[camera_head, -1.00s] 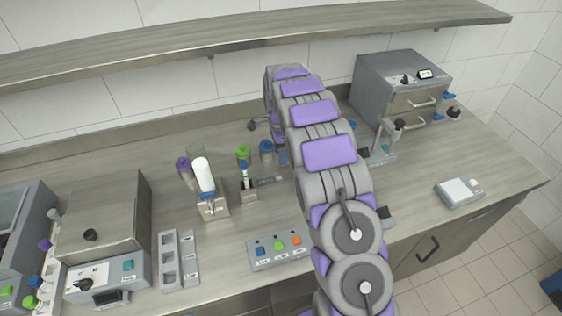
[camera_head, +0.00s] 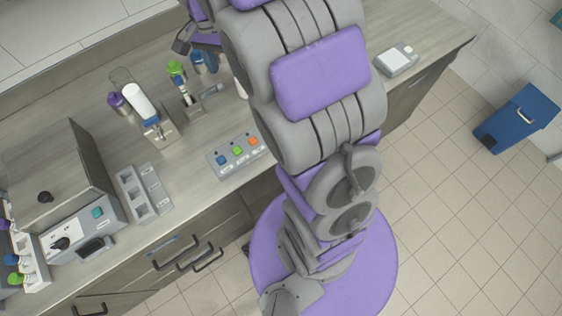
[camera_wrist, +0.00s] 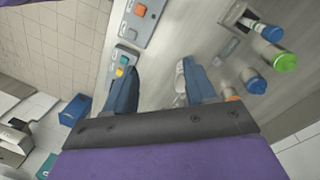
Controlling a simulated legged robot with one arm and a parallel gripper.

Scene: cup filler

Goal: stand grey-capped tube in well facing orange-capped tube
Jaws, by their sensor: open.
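My gripper (camera_wrist: 160,70) is open in the wrist view, its two blue-grey fingers apart above the counter. A small pale object (camera_wrist: 182,76) shows beside the right finger; I cannot tell what it is. A bit of orange (camera_wrist: 230,93) shows behind that finger, mostly hidden; I cannot tell whether it is a tube cap. No grey-capped tube can be made out clearly. A grey block with several square wells (camera_head: 143,194) lies on the counter in the head view. My arm hides part of the counter there.
Green-capped (camera_wrist: 285,62) and blue-capped (camera_wrist: 254,82) bottles stand right of my gripper. A button panel (camera_head: 236,153) sits near the counter's front edge. A grey boxy device (camera_head: 55,180) and a white tube rack (camera_head: 32,262) are at left. A small white-topped device (camera_head: 396,59) is at right.

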